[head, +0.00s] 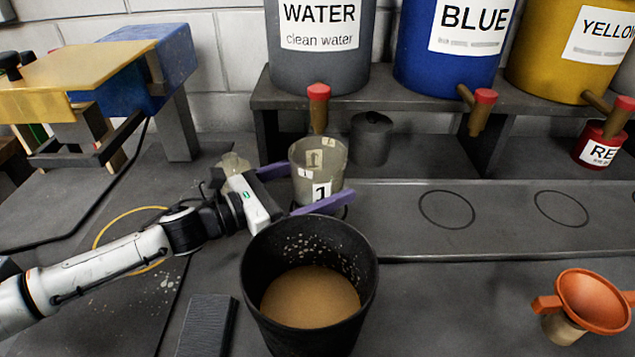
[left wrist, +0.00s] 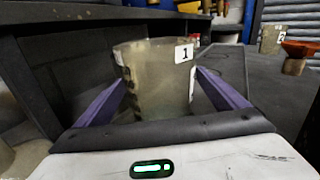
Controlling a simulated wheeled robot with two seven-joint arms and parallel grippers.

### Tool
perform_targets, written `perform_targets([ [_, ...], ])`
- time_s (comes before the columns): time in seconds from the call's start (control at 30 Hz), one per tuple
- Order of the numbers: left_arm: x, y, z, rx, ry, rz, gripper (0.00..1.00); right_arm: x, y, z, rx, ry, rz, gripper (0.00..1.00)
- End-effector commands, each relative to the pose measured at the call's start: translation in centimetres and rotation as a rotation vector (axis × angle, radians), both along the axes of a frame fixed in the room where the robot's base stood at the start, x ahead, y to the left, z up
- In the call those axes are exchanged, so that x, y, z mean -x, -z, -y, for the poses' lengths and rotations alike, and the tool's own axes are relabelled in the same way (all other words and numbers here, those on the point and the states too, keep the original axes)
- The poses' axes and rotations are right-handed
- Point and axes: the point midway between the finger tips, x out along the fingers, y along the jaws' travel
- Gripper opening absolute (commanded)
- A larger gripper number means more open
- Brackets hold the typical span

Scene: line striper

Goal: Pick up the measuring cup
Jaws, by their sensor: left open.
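The measuring cup (head: 319,165) is a translucent, greyish cup with a white label "1". It stands upright on the grey bench in front of the water barrel's tap. In the left wrist view the cup (left wrist: 158,80) fills the middle, between two purple fingers. My left gripper (head: 322,190) comes in from the left at the cup's lower part, one finger behind it and one in front. Its fingers (left wrist: 165,95) are open, with the cup between them; whether they touch it I cannot tell. The cup's base is hidden. My right gripper is not in view.
A black bucket (head: 252,272) of brown liquid stands just in front of the cup. Water (head: 338,70), blue (head: 415,60) and yellow (head: 535,70) barrels stand on a shelf behind. An orange funnel (head: 595,299) is at lower right. The ledge with drawn circles is clear.

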Motion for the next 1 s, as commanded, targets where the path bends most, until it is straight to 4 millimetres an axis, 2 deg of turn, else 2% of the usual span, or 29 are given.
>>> perform_targets([
  [0.03, -0.5, -0.3, 1.0, 0.001, 0.003, 0.002, 0.92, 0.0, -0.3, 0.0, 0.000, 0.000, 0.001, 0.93],
  [0.2, -1.6, -0.2, 2.7, 0.001, 0.001, 0.001, 0.92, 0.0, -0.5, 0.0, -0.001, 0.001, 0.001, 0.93],
  [0.47, -1.7, 0.0, 3.0, -0.001, 0.000, 0.001, 0.92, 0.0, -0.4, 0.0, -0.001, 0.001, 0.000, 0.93],
  [0.53, -1.7, 0.0, 3.0, 0.000, 0.001, 0.001, 0.85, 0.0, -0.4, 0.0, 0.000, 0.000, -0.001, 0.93],
  [0.77, -1.7, -0.1, 2.9, 0.000, 0.001, 0.001, 0.47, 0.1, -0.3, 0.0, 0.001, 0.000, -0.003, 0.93],
  [1.0, -1.7, -0.2, 2.9, 0.000, 0.001, 0.001, 0.46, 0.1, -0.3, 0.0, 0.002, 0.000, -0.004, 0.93],
])
